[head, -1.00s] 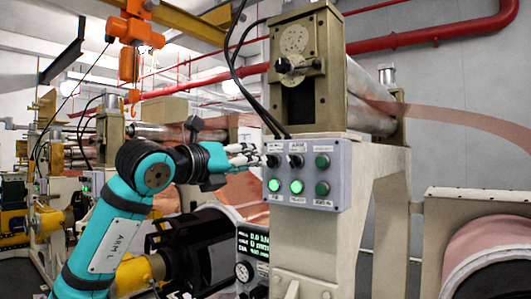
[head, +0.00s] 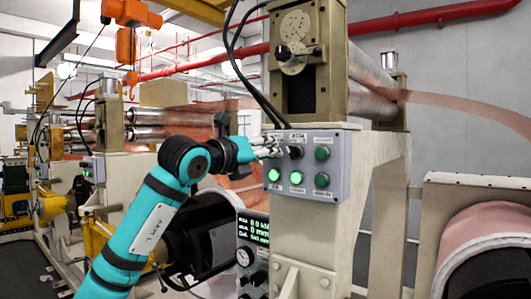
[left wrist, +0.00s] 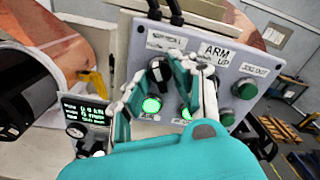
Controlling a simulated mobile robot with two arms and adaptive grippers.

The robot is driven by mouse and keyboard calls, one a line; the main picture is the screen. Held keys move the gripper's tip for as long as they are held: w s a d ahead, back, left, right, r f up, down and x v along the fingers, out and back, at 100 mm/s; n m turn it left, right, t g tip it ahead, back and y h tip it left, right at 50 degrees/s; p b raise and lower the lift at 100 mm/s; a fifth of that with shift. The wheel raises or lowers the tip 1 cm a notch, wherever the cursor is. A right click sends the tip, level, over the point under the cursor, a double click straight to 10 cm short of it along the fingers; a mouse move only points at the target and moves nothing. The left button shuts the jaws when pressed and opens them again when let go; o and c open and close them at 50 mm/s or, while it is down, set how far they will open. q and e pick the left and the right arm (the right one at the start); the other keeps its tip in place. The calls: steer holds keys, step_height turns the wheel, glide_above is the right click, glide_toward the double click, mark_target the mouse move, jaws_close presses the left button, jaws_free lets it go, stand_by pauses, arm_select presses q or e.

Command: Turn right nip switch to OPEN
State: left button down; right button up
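A grey control panel (head: 335,178) on the machine post carries two black knobs in its top row. The right knob (head: 295,152) shows in the head view, near a label that reads "ARM UP" (left wrist: 215,53) in the left wrist view. The left knob (left wrist: 158,72), which appears to be the nip switch, is hidden by my fingers in the head view. My left gripper (head: 274,148) is at the panel; in the left wrist view its fingers (left wrist: 156,70) are apart, one on each side of the left knob. I cannot tell whether they touch it. My right gripper is not in view.
Two lit green lamps (head: 275,176) (head: 297,178) sit below the knobs, with green buttons (head: 322,154) at the right. A display box (head: 253,250) stands below left of the panel. Black cables (head: 240,75) hang above it. Rollers (head: 490,245) stand right.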

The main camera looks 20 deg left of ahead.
arm_select(q)
steer(key=shift+f+m, duration=0.1)
steer(key=shift+m, duration=0.2)
steer(key=shift+m+b, duration=1.25)
steer(key=shift+m, duration=4.35)
steer(key=c, duration=1.4)
jaws_free()
steer(key=shift+s, duration=0.1)
